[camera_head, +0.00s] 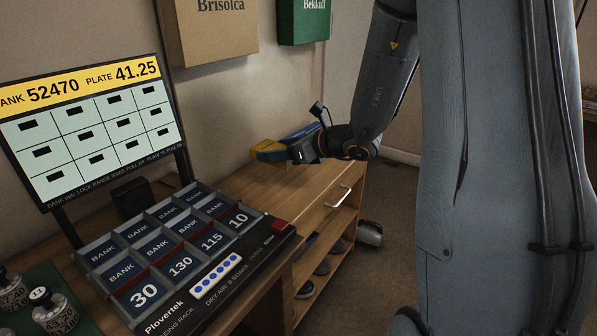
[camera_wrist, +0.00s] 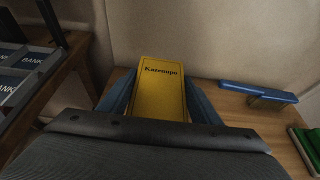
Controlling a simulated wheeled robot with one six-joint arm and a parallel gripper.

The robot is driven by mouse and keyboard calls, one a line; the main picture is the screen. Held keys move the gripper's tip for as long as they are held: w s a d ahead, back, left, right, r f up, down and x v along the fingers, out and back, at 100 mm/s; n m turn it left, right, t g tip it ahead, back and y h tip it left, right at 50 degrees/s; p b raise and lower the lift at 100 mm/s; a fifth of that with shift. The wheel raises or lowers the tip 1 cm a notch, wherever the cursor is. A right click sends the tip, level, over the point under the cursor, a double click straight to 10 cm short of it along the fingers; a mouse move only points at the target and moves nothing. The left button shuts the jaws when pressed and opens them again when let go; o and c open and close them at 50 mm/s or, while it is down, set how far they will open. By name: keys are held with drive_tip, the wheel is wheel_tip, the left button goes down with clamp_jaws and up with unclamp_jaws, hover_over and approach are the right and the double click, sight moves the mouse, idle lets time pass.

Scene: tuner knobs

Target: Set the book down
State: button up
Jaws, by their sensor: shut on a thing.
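A yellow book (camera_wrist: 161,88) with dark lettering on its cover lies between the blue fingers of my gripper (camera_wrist: 160,98) in the wrist view. The fingers are shut on its two sides. In the head view my gripper (camera_head: 280,150) is over the far end of the wooden cabinet top (camera_head: 250,190), near the wall. Only a yellow part of the book (camera_head: 262,153) shows there beside the fingers. I cannot tell whether the book's underside touches the wood.
A green object (camera_wrist: 307,148) is at the right edge. The rack of BANK plates (camera_head: 165,235) and a sign board (camera_head: 95,130) stand left. Shoes (camera_head: 322,268) sit on shelves below.

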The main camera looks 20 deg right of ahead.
sight(278, 191)
wheel_tip(278, 191, down, 11)
drive_tip(key=shift+w+r+b, duration=0.1)
drive_tip(key=shift+b, duration=1.1)
drive_tip(key=o, duration=1.1)
drive_tip(key=shift+o, duration=0.2)
drive_tip(key=shift+r, duration=0.1)
drive_tip(key=p+v, duration=0.1)
drive_tip(key=v, duration=1.1)
drive_tip(key=shift+p, duration=0.4)
